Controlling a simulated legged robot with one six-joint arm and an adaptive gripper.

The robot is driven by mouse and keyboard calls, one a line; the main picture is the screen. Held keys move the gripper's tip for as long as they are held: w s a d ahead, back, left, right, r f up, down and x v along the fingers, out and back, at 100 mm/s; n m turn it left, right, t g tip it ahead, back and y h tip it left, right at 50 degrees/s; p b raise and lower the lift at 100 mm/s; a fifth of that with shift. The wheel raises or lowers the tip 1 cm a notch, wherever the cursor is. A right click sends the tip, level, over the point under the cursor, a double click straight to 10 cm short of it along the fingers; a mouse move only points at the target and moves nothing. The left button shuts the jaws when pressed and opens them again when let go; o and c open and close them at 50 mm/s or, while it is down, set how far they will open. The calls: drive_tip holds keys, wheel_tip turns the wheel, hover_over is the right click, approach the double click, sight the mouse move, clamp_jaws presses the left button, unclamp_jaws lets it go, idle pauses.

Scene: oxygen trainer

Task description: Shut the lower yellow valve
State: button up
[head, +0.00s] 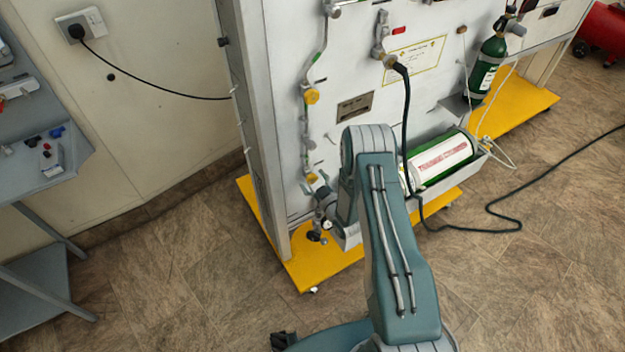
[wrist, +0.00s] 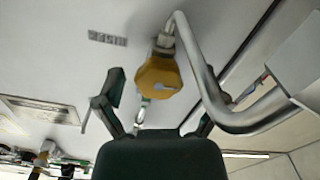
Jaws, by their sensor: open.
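The lower yellow valve (head: 312,177) is on the pipework at the left side of the white panel, low down. In the wrist view a yellow valve body (wrist: 158,78) with a small grey part on its face sits on metal piping. My gripper (wrist: 165,100) is open, with one dark finger to the left of the valve and one to the right. No contact between fingers and valve shows; the gap in depth is hard to judge. In the head view my arm and wrist cover much of the area beside and below the valve.
An upper yellow valve (head: 311,97) is on the same pipe line. A bent metal pipe (wrist: 213,100) passes close by the right finger. A green and white cylinder (head: 443,158) lies right of my arm. A black hose (head: 406,115) hangs behind the arm. Yellow base (head: 310,270) edges the floor.

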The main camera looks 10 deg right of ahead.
drive_tip(key=c, duration=1.1)
drive_tip(key=shift+m, duration=0.8)
drive_tip(key=shift+c, duration=0.2)
drive_tip(key=o, duration=1.1)
drive_tip(key=shift+o, duration=0.2)
drive_tip(key=v, duration=1.2)
